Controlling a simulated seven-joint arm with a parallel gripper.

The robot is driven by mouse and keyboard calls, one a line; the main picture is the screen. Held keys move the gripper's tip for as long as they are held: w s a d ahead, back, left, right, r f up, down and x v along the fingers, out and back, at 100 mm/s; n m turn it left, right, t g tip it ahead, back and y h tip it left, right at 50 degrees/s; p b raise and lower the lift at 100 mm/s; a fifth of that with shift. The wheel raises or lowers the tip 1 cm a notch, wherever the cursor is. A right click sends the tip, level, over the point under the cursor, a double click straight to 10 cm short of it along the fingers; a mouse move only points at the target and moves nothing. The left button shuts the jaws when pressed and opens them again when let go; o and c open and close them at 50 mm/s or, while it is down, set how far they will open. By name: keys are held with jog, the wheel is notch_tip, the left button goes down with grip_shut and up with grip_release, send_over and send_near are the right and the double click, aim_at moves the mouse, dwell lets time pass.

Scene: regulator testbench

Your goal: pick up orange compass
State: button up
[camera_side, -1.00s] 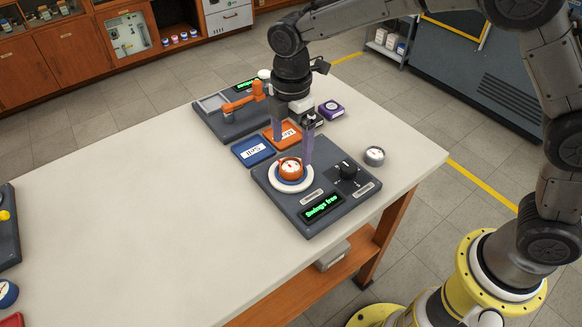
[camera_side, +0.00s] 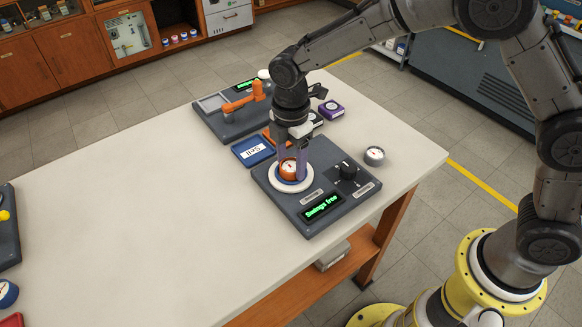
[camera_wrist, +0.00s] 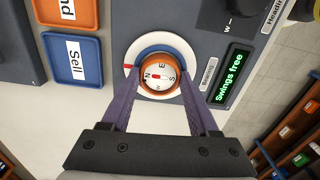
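The orange compass (camera_side: 289,168) sits upright on the round white-and-blue seat of the dark testbench panel. In the wrist view the compass (camera_wrist: 158,74) shows its white dial with N, E, S, W letters and a red needle. My gripper (camera_side: 292,163) is lowered over it, with one purple finger on each side of the compass. In the wrist view the fingertips (camera_wrist: 159,78) lie close against its left and right rims. Whether they press on it or leave a small gap I cannot tell. The compass appears still seated on the panel.
The panel carries a black knob (camera_side: 347,170) and a green display (camera_side: 322,206) reading "Swings free". A blue tray (camera_side: 253,150) labelled "Sell" lies behind the panel.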

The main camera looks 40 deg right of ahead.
aim_at(290, 165)
grip_shut()
jog(key=shift+r, duration=0.1)
jog(key=shift+r, duration=0.35)
notch_tip(290, 165, up, 2)
jog(key=shift+r, duration=0.1)
jog(key=s+d+r, duration=0.5)
jog(key=s+r, duration=0.5)
jog(key=s, duration=0.2)
notch_tip(290, 165, up, 10)
jog(key=shift+s+d, duration=0.3)
jog(key=shift+s, duration=0.1)
